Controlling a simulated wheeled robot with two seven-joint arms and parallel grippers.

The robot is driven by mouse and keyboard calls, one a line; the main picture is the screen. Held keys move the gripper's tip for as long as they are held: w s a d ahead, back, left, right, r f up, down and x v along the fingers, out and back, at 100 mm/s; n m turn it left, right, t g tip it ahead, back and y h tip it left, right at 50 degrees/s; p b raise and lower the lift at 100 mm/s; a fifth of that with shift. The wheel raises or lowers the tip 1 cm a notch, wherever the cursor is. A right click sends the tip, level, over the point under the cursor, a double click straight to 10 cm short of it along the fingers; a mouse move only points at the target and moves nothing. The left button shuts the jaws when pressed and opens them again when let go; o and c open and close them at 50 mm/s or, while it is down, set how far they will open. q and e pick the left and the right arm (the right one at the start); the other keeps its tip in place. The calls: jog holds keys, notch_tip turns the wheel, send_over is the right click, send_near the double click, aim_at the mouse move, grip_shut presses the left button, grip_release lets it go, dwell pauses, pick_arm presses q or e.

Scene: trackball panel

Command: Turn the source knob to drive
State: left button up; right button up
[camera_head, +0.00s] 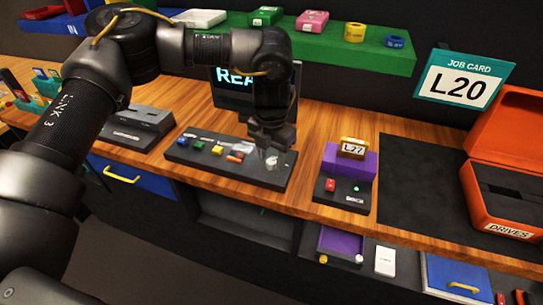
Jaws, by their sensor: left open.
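The dark control panel (190,154) lies on the wooden bench, with several small controls in a row: blue, green, yellow, orange and red ones. Its labels are too small to read, so I cannot tell which control is the source knob or where it points. My left gripper (271,150) hangs down over the panel's right end with open jaws. A pale round piece shows at the fingertips; I cannot tell whether they touch it. The gripper hides part of that end. My right gripper is not in view.
A screen (228,80) reading "REA" is partly hidden behind my left arm. A purple dock (365,163) holds a yellow block marked L27. A job card (465,80) reads L20. An open orange case (479,199) marked DRIVES stands at right. The dark mat (422,190) is clear.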

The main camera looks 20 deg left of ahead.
aim_at(271, 161)
pick_arm(q)
notch_tip(271, 161, up, 10)
jog(key=shift+r+b, duration=0.25)
jog(key=shift+b, duration=0.15)
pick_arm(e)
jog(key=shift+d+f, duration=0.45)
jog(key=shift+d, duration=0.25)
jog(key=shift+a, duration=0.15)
